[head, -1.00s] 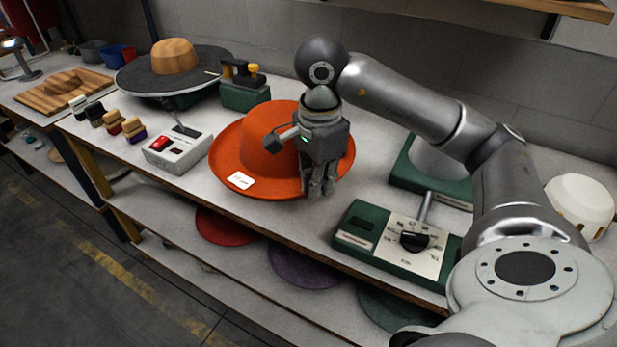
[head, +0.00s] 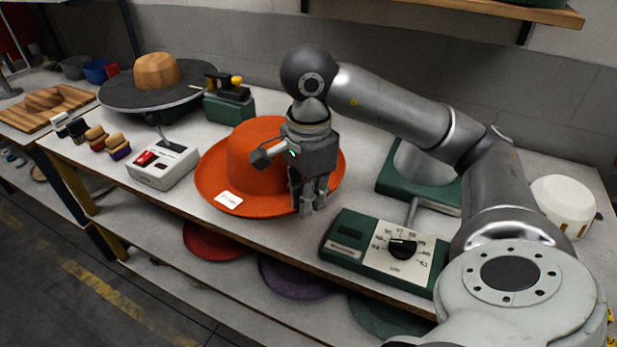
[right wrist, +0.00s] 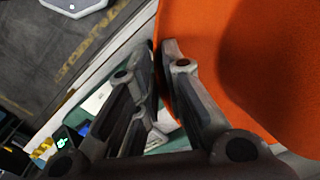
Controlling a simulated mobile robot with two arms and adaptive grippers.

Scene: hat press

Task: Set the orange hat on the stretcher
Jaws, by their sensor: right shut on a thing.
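The orange hat (head: 255,165) lies brim down near the front of the bench, with a white label (head: 229,198) on its brim. My right gripper (head: 310,205) points down at the brim's front right edge and is shut on it. In the right wrist view the fingers (right wrist: 158,48) meet at the brim's edge, with the orange felt (right wrist: 245,55) filling the right side. A grey dome (head: 425,165) on a green base stands behind my right arm, partly hidden; it may be the stretcher. My left gripper is out of view.
A green box with a dial (head: 400,250) stands right of the hat, and a white box with a red switch (head: 163,167) stands left. A dark disc with a wooden crown (head: 150,92) and several brushes (head: 95,137) are further left. A cream dome (head: 562,205) is far right.

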